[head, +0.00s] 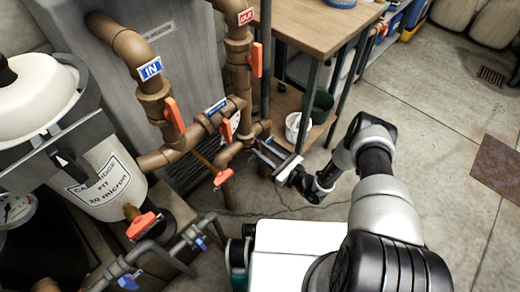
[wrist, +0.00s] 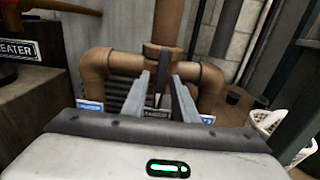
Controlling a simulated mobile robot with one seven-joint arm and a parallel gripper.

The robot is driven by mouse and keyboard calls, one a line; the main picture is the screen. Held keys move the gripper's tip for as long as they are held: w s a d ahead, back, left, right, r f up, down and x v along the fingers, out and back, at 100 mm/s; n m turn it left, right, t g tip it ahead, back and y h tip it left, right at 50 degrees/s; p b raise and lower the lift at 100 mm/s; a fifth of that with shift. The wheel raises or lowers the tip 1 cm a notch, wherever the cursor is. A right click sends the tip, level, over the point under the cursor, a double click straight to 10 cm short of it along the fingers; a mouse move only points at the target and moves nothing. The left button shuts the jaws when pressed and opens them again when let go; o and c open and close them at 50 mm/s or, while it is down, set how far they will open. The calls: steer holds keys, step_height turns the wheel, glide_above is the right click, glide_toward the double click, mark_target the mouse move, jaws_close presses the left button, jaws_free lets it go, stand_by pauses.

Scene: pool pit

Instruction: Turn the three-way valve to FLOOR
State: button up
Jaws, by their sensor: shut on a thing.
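The three-way valve shows in the wrist view as a brown pipe tee (wrist: 164,50), with an elbow on each side. Its slim dark handle (wrist: 161,90) points down between my fingers. My gripper (wrist: 163,82) is shut on this handle. In the head view my gripper (head: 262,152) reaches left to the low brown pipes below the OUT pipe, and the handle is too small to make out there. Blue labels stand left (wrist: 90,107) and right (wrist: 207,119) of the valve, with a dark plate (wrist: 157,113) between them. Their lettering is not readable here.
Red-handled valves (head: 173,114) sit on the brown pipes at left, near a white cartridge filter (head: 110,180). A wooden table (head: 315,25) with a white basket (head: 297,127) below stands behind my gripper. The concrete floor (head: 430,110) at right is mostly clear.

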steer(key=m, duration=0.9)
steer(key=shift+d+m, duration=0.1)
steer(key=shift+m, duration=0.2)
steer(key=m, duration=0.8)
steer(key=shift+m, duration=0.4)
jaws_close()
steer(key=o, duration=0.8)
jaws_free()
steer(key=shift+c, duration=0.2)
steer(key=v, duration=0.7)
